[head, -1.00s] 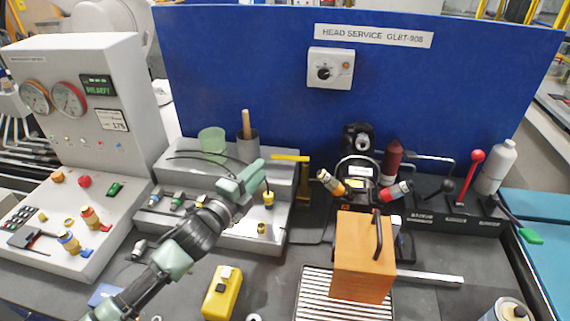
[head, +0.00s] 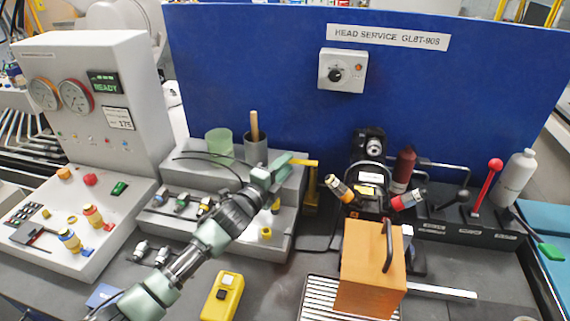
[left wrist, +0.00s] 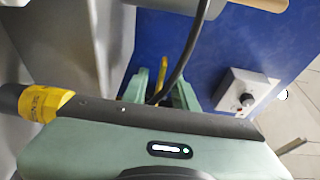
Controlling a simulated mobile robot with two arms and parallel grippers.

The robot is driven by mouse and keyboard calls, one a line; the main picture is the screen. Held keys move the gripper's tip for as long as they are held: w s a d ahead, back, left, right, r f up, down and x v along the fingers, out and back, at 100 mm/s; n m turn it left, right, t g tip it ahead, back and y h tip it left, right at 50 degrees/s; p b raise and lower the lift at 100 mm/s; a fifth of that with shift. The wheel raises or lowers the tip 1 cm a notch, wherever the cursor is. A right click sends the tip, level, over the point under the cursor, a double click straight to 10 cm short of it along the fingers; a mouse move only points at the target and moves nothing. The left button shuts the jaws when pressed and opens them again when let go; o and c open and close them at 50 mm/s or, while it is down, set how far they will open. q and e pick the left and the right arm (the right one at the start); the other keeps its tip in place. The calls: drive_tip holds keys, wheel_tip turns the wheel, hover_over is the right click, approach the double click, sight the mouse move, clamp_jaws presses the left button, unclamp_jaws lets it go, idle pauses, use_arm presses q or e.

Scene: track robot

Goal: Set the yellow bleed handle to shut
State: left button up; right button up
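The yellow bleed handle (head: 313,181) stands at the right end of the grey stepped bench, in front of the blue panel. It is an upright yellow post with a bar on top pointing left. My left gripper (head: 287,163) is at the left end of that bar and hides part of it. In the left wrist view, the fingers of my left gripper (left wrist: 160,92) are apart, with the yellow handle (left wrist: 161,75) showing between and beyond them. I cannot tell whether they touch it. A black cable crosses in front of the right finger. My right gripper is out of view.
A grey cup with a wooden stick (head: 256,146) and a green cup (head: 219,143) stand left of the handle. A black machine with an orange-tipped connector (head: 340,188) stands to its right. An orange block (head: 368,268) and yellow box (head: 222,296) are in front.

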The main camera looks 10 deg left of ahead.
use_arm(q)
clamp_jaws()
idle(1.5)
